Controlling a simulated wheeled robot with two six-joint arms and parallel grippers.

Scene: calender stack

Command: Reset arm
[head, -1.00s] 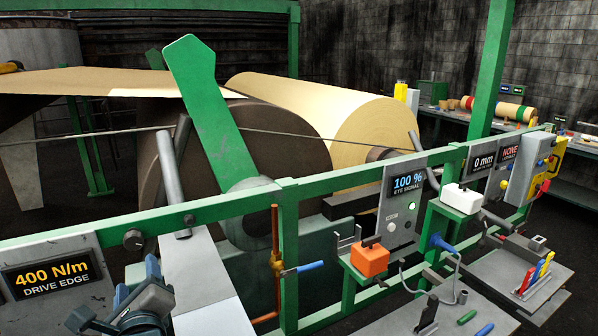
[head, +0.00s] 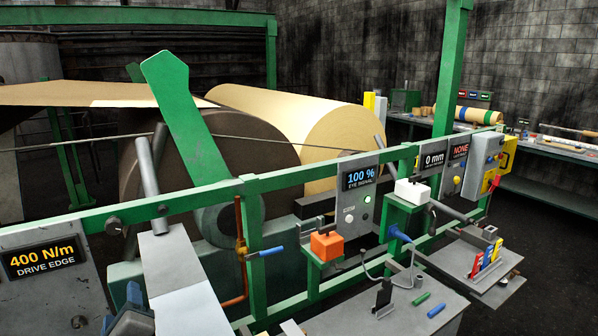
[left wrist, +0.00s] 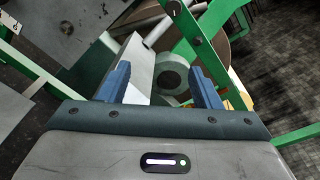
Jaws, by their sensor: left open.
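My left gripper (head: 128,314) shows only in part at the bottom left edge of the head view, in front of the grey sloping plate. In the left wrist view the left gripper (left wrist: 162,82) has its two blue fingers spread wide apart with nothing between them. Behind the fingers are a pale plate (left wrist: 137,75) and a round grey hub (left wrist: 172,77). The fingers look apart from both. My right gripper is not seen in either view.
A green rail (head: 300,175) runs across the front of the large paper rolls (head: 305,115). A blue-handled valve (head: 265,253), an orange block (head: 325,246) and a white box (head: 412,191) are along it. A grey table (head: 415,310) with small tools stands at the lower right.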

